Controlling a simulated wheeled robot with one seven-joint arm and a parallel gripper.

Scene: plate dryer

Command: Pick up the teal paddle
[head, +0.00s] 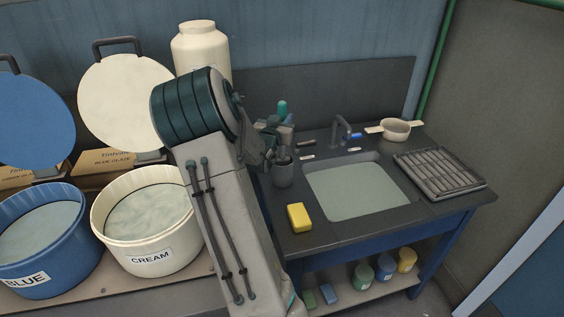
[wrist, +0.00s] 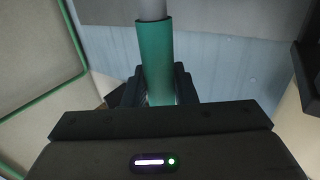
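The teal paddle (wrist: 155,55) shows in the wrist view as a teal handle with a grey section at its upper end. It stands between the two dark fingers of my gripper (wrist: 158,85), which sit close against both sides of it. In the head view a teal tip (head: 282,107) rises beside my gripper (head: 272,132), just above the dark utensil pot (head: 283,174). My arm and gripper hide part of the paddle there. I cannot tell whether its lower end is still inside the pot.
The sink (head: 358,190) lies right of the pot, with a faucet (head: 342,130) behind it. A yellow sponge (head: 299,217) lies in front. A drying rack (head: 440,172) and a small pan (head: 396,129) are at the right. The cream bucket (head: 147,253) stands left of my arm.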

